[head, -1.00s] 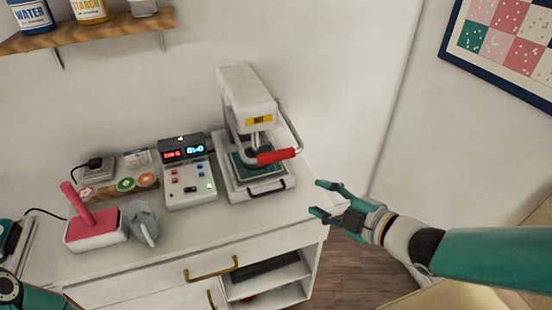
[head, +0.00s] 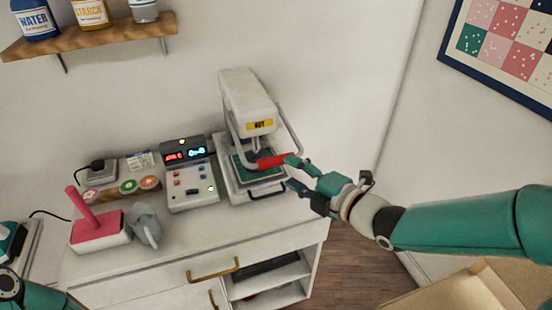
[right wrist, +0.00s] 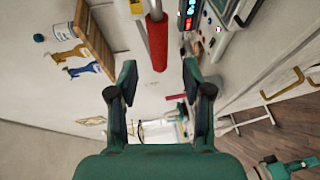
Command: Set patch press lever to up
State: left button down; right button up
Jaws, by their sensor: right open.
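The patch press (head: 247,100) stands at the right end of the cabinet top, a white body with a yellow "HOT" label. Its U-shaped lever is lowered at the front, with a red grip (head: 271,162). In the right wrist view the red grip (right wrist: 157,42) reaches from the top toward the space between the fingers. My right gripper (head: 291,172) is open beside the right end of the red grip; nothing is between its fingers in the wrist view. Contact cannot be told. At the lower left of the head view only a piece of my left arm shows, without its gripper.
A control box with lit displays (head: 190,187) stands just left of the press. Farther left are a pink-handled item (head: 99,232), a grey item (head: 145,224) and several round patches. A shelf (head: 95,38) with bottles hangs above.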

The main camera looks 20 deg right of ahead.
aim_at(278, 164)
jog(key=p+x, duration=0.1)
jog(key=x, duration=0.5)
jog(key=shift+w+a, duration=0.15)
jog(key=shift+w, duration=0.2)
grip_shut()
